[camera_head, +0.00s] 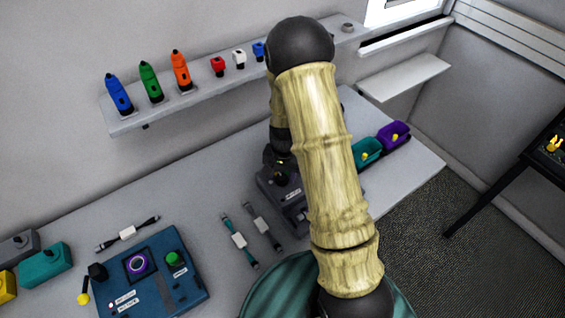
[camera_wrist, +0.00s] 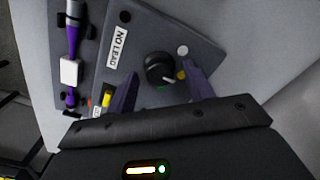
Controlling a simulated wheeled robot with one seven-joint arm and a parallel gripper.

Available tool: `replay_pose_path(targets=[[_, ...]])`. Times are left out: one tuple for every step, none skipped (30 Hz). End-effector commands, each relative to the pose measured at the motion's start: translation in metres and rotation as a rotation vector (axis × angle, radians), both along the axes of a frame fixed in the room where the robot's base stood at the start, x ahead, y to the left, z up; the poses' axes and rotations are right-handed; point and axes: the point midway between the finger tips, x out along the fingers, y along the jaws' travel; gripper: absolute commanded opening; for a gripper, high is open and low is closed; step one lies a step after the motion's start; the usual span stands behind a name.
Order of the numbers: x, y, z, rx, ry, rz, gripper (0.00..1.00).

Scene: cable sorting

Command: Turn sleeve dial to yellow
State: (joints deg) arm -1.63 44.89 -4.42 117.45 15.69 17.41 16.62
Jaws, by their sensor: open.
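The sleeve dial (camera_wrist: 160,68) is a round black knob on a dark grey panel (camera_wrist: 135,55). White (camera_wrist: 183,50), yellow (camera_wrist: 182,75) and green (camera_wrist: 160,87) marks sit around it. A pale pointer line on the knob's lower right edge aims toward the yellow side; its exact alignment is hard to tell. My gripper (camera_wrist: 162,72) is open, one dark purple finger on each side of the dial; whether they touch it is unclear. In the head view, the dark grey unit (camera_head: 266,191) is partly hidden behind my arm.
In the wrist view, a purple cable (camera_wrist: 72,40) with a white tag lies left of the "NO LEAD" label (camera_wrist: 117,46). Teal and purple bins (camera_head: 393,135) stand right. A shelf (camera_head: 150,115) holds tools.

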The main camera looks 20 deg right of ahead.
Motion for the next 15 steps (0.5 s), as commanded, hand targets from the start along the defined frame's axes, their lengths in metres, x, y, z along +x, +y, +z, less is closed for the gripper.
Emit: replay_pose_path(targets=[[0.001,0.000,0.003,0.000,-0.002,0.000,0.52],[0.001,0.000,0.005,-0.001,-0.003,0.001,0.52],[0.001,0.000,0.009,-0.001,-0.003,0.001,0.52],[0.001,0.000,0.011,0.000,-0.002,0.001,0.52],[0.001,0.000,0.015,0.000,-0.004,0.001,0.52],[0.001,0.000,0.020,-0.001,-0.004,0.002,0.52],[0.000,0.000,0.025,0.000,-0.004,0.002,0.52],[0.000,0.000,0.029,0.000,-0.005,0.002,0.52],[0.000,-0.001,0.036,-0.001,-0.004,0.002,0.52],[0.001,-0.001,0.042,-0.001,-0.007,0.002,0.52],[0.000,-0.001,0.047,-0.001,-0.005,0.002,0.52],[0.000,-0.001,0.054,0.000,-0.006,0.001,0.52],[0.000,-0.001,0.059,0.000,-0.005,0.001,0.52],[0.000,-0.001,0.065,0.001,-0.006,0.002,0.52],[0.000,-0.001,0.072,0.000,-0.006,0.002,0.52]])
